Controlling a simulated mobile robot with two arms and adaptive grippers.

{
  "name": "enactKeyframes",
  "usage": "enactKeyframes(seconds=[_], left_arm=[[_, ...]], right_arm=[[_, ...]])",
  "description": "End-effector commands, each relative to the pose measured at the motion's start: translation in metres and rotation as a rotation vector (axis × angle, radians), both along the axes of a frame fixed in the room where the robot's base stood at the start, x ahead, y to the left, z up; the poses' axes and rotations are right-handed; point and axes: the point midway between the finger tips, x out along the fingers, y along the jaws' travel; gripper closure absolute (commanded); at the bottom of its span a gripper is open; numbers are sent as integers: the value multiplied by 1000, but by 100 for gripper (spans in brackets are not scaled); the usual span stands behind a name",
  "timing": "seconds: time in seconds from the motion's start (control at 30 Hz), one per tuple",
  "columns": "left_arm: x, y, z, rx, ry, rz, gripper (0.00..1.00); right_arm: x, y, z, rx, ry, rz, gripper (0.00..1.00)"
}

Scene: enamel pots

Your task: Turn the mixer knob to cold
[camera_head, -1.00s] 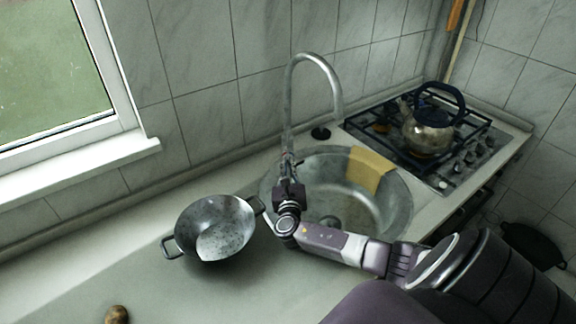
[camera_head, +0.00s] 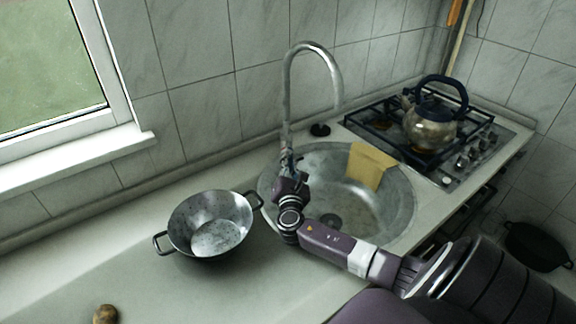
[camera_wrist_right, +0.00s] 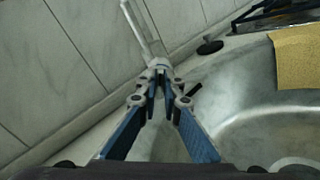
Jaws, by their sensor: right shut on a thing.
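The tall curved mixer tap (camera_head: 286,100) stands at the back of the round metal sink (camera_head: 400,215). My right gripper (camera_head: 287,165) reaches in from the lower right and is at the base of the tap. In the right wrist view my gripper's blue fingers (camera_wrist_right: 159,85) are closed together on the mixer knob at the tap's lower body (camera_wrist_right: 158,64). The knob itself is mostly hidden by the fingertips, so its setting cannot be read. My left gripper is not in view.
A yellow cloth (camera_head: 369,166) hangs over the sink's rim. A kettle (camera_head: 430,130) stands on the gas hob (camera_head: 385,140) at the right. A potato-like object (camera_head: 105,314) lies at the front left.

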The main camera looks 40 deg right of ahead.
Motion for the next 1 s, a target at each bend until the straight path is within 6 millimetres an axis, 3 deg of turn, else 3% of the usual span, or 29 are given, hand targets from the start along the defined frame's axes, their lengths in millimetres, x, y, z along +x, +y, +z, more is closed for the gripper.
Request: enactKeyframes(seconds=[0.33, 0.97, 1.0], left_arm=[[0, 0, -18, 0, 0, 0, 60], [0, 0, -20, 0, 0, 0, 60], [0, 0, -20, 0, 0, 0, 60]], right_arm=[[-1, -1, -3, 137, -116, 0, 100], [-1, -1, -2, 172, -146, 0, 100], [-1, -1, -2, 172, -146, 0, 89]])
